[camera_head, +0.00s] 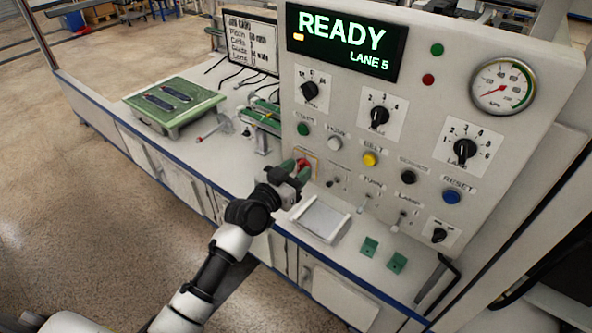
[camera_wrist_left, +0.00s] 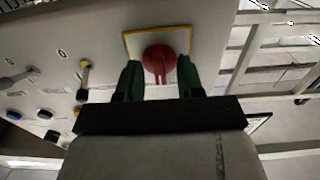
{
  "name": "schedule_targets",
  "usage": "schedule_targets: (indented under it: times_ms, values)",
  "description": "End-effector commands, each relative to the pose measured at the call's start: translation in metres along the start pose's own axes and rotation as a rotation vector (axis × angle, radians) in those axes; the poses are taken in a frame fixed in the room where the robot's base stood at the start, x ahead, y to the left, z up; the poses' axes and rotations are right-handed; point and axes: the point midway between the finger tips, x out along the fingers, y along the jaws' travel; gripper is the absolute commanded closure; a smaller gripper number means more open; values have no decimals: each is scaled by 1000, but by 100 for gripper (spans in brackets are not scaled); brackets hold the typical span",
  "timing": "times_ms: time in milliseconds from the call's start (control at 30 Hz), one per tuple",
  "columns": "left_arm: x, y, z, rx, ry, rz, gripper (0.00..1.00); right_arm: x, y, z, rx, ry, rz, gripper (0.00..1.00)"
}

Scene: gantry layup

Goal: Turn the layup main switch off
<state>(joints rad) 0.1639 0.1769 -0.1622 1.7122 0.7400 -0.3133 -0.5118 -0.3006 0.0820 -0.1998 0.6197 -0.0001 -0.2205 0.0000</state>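The main switch is a red knob (camera_head: 303,164) on a yellow-edged plate, low on the left of the panel's sloped front. In the left wrist view the red knob (camera_wrist_left: 159,60) sits between the two green fingertips, on its yellow-framed plate (camera_wrist_left: 130,42). My left gripper (camera_head: 297,170) is at the knob; it also shows in the left wrist view (camera_wrist_left: 159,77). Its fingers are apart, one on each side, with a small gap to the knob. The knob's handle is partly hidden in the head view. My right gripper is not in view.
The display (camera_head: 346,42) reads READY, LANE 5. Black dials (camera_head: 379,116), coloured buttons (camera_head: 370,158) and small toggles are close by on the panel. A white tray (camera_head: 320,219) lies on the bench below, and a green fixture (camera_head: 174,103) stands at left.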

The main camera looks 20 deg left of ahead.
Motion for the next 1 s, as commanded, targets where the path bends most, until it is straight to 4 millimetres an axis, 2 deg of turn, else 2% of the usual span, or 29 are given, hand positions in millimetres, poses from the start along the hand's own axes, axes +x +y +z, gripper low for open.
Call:
schedule_targets:
  times_ms: [133, 167, 400, 767, 1000]
  values:
    - [0, 0, 0, 0, 0, 0, 63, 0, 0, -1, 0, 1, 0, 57]
    - [0, 0, 0, 0, 0, 0, 66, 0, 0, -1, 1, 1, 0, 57]
    - [0, 0, 0, 0, 0, 0, 100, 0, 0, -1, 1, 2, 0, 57]
    - [0, 0, 0, -35, 0, 0, 100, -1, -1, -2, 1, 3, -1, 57]
    - [0, 0, -1, -169, 0, 0, 100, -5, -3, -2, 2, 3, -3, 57]
